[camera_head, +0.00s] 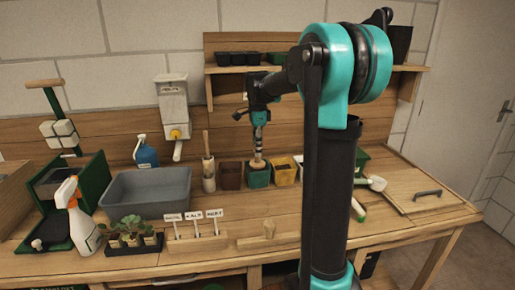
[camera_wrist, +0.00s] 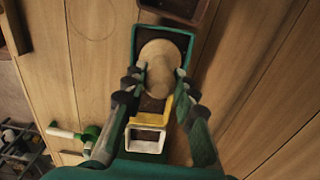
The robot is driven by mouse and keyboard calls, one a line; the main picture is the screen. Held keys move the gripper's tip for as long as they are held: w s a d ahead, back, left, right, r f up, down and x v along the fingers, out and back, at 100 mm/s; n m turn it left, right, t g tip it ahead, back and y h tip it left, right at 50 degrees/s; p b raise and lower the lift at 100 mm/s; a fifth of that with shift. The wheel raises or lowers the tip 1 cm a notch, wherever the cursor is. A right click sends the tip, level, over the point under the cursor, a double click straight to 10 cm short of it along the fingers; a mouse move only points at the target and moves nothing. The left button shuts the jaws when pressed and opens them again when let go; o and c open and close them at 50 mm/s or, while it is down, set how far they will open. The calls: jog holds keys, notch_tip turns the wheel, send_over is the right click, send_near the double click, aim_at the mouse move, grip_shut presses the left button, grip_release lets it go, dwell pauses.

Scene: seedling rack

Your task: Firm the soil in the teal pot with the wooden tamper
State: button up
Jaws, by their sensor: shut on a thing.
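The teal pot (camera_head: 258,180) stands in the row of pots on the bench, and its teal rim with dark soil inside shows in the wrist view (camera_wrist: 190,48). My gripper (camera_head: 258,151) is above this pot, pointing down. In the wrist view its fingers (camera_wrist: 159,80) are closed on the wooden tamper (camera_wrist: 160,56). The tamper's pale round wood (camera_head: 257,162) is over the pot's mouth, within the rim as seen from above. I cannot tell whether its underside touches the soil. The fingers hide part of the tamper.
A brown pot (camera_head: 231,176) stands close left of the teal pot, and a yellow pot (camera_head: 285,174) close right. A holder with wooden-handled tools (camera_head: 208,176) is farther left, beside a grey tub (camera_head: 147,193). White labels (camera_head: 195,222) and a wooden piece (camera_head: 268,231) are in front. A shelf is behind.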

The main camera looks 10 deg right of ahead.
jog(key=shift+f, duration=0.95)
dwell(1.6)
jog(key=shift+r, duration=4.7)
